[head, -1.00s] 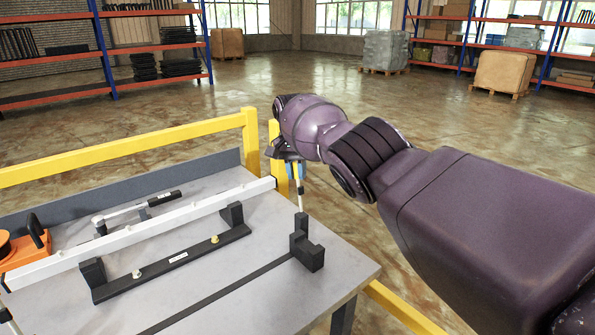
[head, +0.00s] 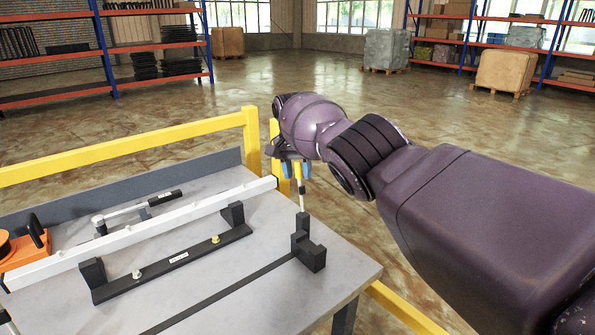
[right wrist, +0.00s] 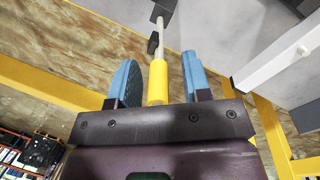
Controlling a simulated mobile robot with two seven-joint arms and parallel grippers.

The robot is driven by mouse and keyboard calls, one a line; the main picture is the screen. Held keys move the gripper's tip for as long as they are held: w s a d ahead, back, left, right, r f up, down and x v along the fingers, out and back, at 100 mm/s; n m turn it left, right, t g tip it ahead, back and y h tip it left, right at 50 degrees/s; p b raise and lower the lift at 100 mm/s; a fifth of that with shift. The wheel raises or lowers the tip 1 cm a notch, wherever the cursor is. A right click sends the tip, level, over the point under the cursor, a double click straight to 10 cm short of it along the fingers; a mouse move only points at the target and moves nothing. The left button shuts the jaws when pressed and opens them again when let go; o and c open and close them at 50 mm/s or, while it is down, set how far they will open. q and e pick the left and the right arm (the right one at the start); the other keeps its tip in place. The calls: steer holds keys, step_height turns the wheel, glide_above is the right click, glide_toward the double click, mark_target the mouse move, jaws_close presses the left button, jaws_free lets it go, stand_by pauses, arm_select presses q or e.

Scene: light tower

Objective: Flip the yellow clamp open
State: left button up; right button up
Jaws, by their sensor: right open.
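The yellow clamp handle (head: 298,171) stands upright at the right end of the table, on a pale rod above a black block (head: 308,250). My right gripper (head: 297,171) is above it, pointing down, with its blue fingers open on either side of the handle. The grip's upper end is hidden behind the gripper body. My left gripper is not in view.
A long white bar (head: 150,232) lies across black supports (head: 170,265) on the grey table (head: 240,295). A black-gripped lever (head: 162,198) and an orange device (head: 22,252) are at the left. A yellow rail (head: 120,153) runs behind.

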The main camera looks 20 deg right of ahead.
steer(key=shift+w+r, duration=0.15)
steer(key=shift+r, duration=0.35)
arm_select(q)
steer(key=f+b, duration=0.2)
steer(key=b, duration=0.1)
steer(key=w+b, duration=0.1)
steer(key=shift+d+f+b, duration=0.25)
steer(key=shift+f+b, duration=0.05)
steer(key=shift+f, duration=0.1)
arm_select(e)
step_height(320, 180, up, 10)
steer(key=w, duration=0.1)
steer(key=shift+w+a+f, duration=0.2)
steer(key=shift+w+a, duration=0.1)
steer(key=shift+a, duration=0.05)
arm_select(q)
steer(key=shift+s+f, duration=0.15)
